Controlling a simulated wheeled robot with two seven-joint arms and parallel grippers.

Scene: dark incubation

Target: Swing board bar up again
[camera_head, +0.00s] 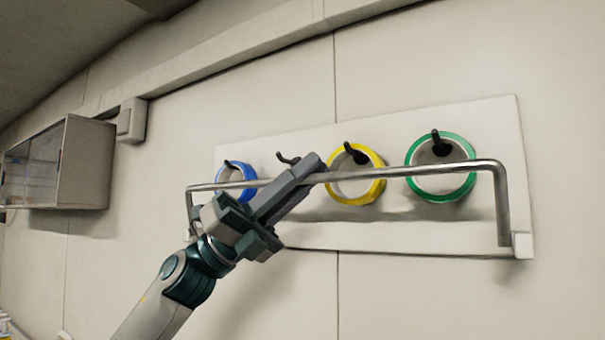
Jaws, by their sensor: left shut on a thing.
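A white board (400,235) is fixed to the wall, with a metal bar (440,170) across its front. The bar's two ends bend down to the board's lower corners; the right end meets a small white block (522,245). My left gripper (314,170) is shut on the bar, left of its middle. The bar passes in front of a blue ring (221,179), a yellow ring (376,158) and a green ring (470,148), which hang on dark hooks. Another dark hook (288,159) shows bare just above the gripper. My right gripper is not in view.
A glass-fronted wall cabinet (82,165) hangs at the far left, with a small box (132,120) on the wall beside it. A ledge (230,52) runs along the wall above the board. The wall below the board is clear.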

